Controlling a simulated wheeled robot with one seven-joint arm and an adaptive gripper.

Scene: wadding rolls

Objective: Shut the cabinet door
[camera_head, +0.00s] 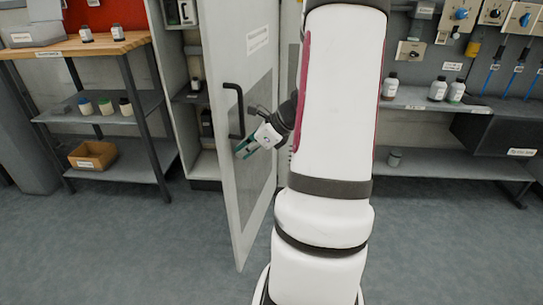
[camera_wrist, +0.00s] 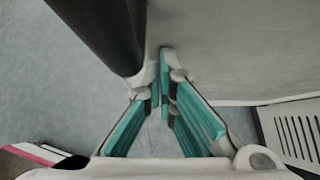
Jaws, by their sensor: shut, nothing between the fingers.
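The cabinet door (camera_head: 250,205) is white and stands open, swung out toward the camera. Its black bar handle (camera_head: 240,100) is on the face I see, near the free edge. The cabinet (camera_head: 205,163) shows its shelves to the left of the door. My gripper (camera_head: 243,149) is just below and right of the handle, in front of the door face. In the wrist view my gripper (camera_wrist: 165,75) has its teal fingers together with nothing between them. The dark handle (camera_wrist: 105,35) passes close at upper left, and the pale door (camera_wrist: 220,50) fills the upper right. I cannot tell whether the fingers touch the door.
A wooden-topped workbench (camera_head: 75,47) with bottles and a cardboard box (camera_head: 93,155) on its shelves stands left. A grey shelf unit (camera_head: 430,100) with bottles is at right. The floor (camera_head: 130,250) in front is clear. My arm hides the middle of the view.

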